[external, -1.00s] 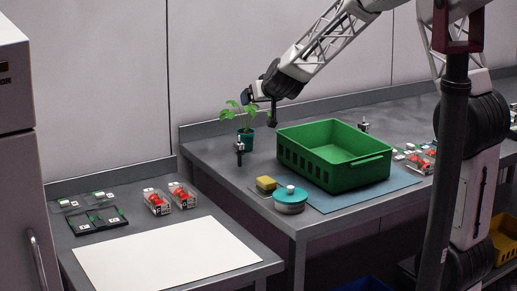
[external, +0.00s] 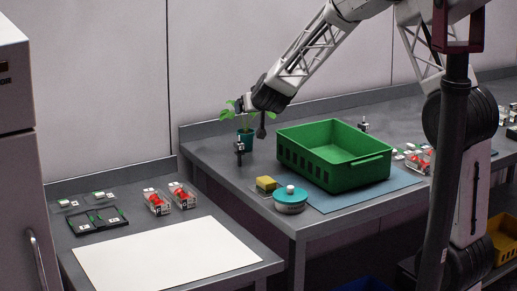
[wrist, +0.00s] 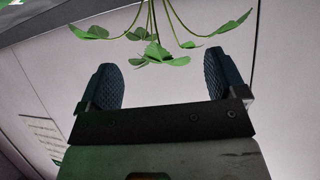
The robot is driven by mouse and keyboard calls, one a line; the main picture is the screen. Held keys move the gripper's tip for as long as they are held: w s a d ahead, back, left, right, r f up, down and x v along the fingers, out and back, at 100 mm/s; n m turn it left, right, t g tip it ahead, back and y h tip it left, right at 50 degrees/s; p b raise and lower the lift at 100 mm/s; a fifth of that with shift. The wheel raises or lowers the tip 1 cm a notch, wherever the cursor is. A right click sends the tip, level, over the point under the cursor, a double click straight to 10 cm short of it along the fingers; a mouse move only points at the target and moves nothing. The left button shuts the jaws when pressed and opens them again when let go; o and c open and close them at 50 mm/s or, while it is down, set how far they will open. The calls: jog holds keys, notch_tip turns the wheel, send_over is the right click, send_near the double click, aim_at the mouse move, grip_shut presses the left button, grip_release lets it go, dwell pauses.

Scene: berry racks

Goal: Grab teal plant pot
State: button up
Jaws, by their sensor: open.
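The teal plant pot (external: 245,138) stands upright on the grey counter near its back left corner. Its leafy green plant (external: 230,112) rises above it, partly hidden by my gripper in the external view. My gripper (external: 243,104) is at leaf height, above the pot and apart from it. In the wrist view, my gripper (wrist: 167,86) has its two dark padded fingers spread wide with nothing between them. The plant's leaves (wrist: 155,50) hang into the top of the wrist view, beyond the fingers. The pot itself does not show clearly in the wrist view.
A small black post (external: 239,150) stands just in front of the pot. A green crate (external: 300,163) stands to the right on a blue mat (external: 400,181). A yellow sponge (external: 266,184) and a teal-lidded container (external: 290,203) sit in front. The wall is close behind.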

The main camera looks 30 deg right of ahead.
send_near(246, 132)
jog(key=x, duration=0.3)
jog(key=shift+d+f, duration=0.1)
jog(key=shift+f, duration=0.05)
jog(key=shift+w+d+f, duration=0.1)
jog(key=shift+w+f, duration=0.15)
jog(key=shift+w, duration=0.4)
jog(key=shift+w+f, duration=0.1)
jog(key=shift+w, duration=0.05)
jog(key=shift+x, duration=2.35)
jog(key=c, duration=1.1)
jog(key=shift+o, duration=0.2)
notch_tip(246, 132, up, 10)
